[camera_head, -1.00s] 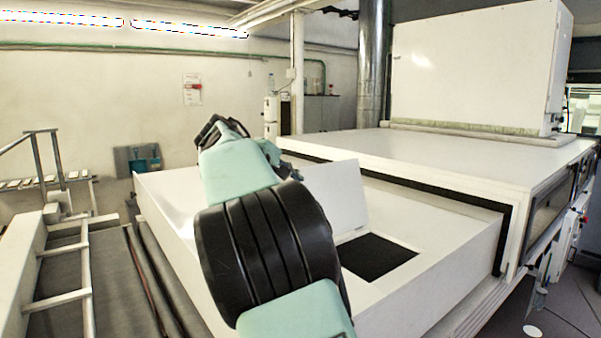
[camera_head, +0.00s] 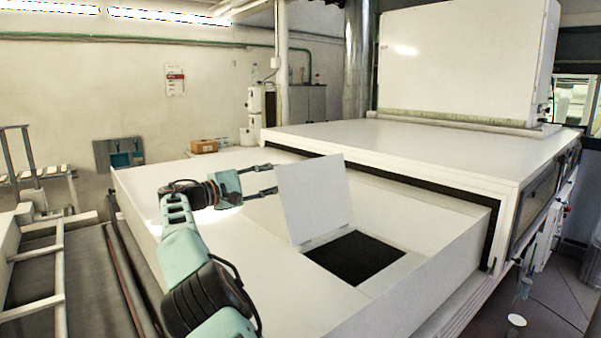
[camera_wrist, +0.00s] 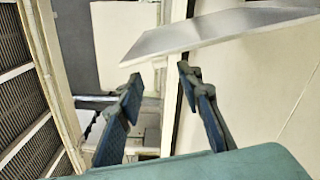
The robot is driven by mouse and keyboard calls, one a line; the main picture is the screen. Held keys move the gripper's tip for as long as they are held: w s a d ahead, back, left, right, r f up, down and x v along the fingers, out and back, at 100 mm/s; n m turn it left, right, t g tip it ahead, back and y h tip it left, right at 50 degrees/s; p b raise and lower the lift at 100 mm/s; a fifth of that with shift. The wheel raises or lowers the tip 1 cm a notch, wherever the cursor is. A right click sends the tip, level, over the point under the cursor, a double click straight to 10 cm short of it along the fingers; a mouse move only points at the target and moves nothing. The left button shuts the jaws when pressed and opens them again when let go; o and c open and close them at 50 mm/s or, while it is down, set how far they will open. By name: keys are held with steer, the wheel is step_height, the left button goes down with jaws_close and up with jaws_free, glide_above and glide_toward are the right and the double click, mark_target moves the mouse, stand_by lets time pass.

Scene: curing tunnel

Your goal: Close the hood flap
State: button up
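The hood flap (camera_head: 312,200) is a thin white panel standing raised, tilted, at the left edge of a dark square opening (camera_head: 356,258) in the white hood top. My gripper (camera_head: 276,179) is at the left side of the flap, near its outer face, with its fingers pointing toward it. In the wrist view the two dark fingers (camera_wrist: 160,78) are spread with nothing between them. The flap (camera_wrist: 215,32) shows there beyond the fingertips, at upper right. I cannot tell whether a fingertip touches it.
The white hood top (camera_head: 250,285) around the opening is clear. A taller white housing (camera_head: 430,155) rises behind it. A small cardboard box (camera_head: 204,146) sits toward the far left. A railing (camera_head: 60,260) stands on the left.

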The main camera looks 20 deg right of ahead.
mark_target(300, 172)
steer(key=p+x, duration=0.3)
steer(key=x, duration=0.5)
steer(key=shift+w+d+r, duration=0.15)
steer(key=shift+d, duration=0.2)
steer(key=shift+w+d, duration=0.25)
steer(key=shift+d, duration=0.25)
jaws_close()
